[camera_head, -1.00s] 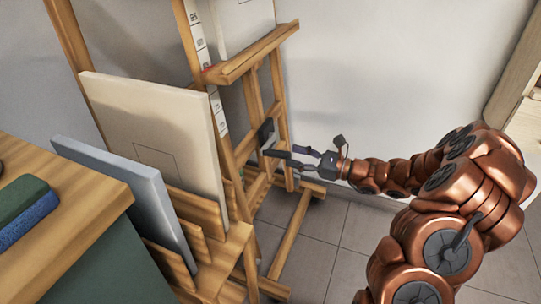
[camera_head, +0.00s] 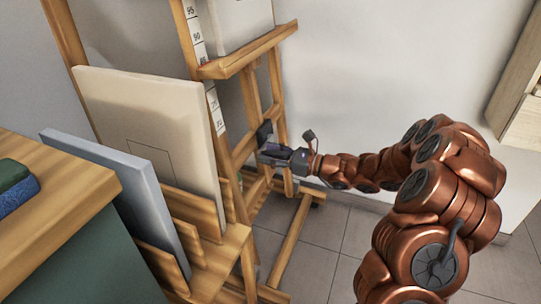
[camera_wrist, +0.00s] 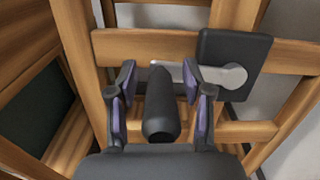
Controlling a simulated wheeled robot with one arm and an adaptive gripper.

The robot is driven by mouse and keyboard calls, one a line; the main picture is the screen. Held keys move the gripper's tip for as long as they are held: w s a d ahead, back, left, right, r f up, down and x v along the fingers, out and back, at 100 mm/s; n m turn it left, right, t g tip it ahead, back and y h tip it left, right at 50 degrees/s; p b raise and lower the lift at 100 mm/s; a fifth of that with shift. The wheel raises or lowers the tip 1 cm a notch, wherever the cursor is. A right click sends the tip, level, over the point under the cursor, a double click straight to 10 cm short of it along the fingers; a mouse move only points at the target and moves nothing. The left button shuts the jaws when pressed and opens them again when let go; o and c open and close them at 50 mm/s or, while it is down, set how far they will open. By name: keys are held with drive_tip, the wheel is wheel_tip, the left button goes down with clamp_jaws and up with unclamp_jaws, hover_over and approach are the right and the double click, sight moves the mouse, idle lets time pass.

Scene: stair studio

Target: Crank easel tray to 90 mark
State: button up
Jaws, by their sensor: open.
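The easel tray (camera_head: 250,50) is a wooden ledge on the easel, beside a white printed scale (camera_head: 195,22). The 90 and 95 marks show above the tray; a 75 mark shows below it. A black crank housing (camera_wrist: 224,62) sits on an easel crossbar, partly seen in the head view (camera_head: 265,131). A silver crank arm (camera_wrist: 232,76) runs left from it to a black cylindrical handle (camera_wrist: 161,118). My gripper (camera_head: 264,150) is at the crank. In the wrist view, its open fingers (camera_wrist: 158,76) stand either side of the handle, with gaps visible.
A cream canvas (camera_head: 160,125) and a blue-grey panel (camera_head: 120,180) stand in a wooden rack (camera_head: 225,250) left of the easel. A wooden-topped cabinet (camera_head: 65,185) is at front left. Easel legs (camera_head: 290,240) spread across the tiled floor (camera_head: 335,240). A white wall stands behind.

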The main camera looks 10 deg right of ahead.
clamp_jaws()
idle(0.4)
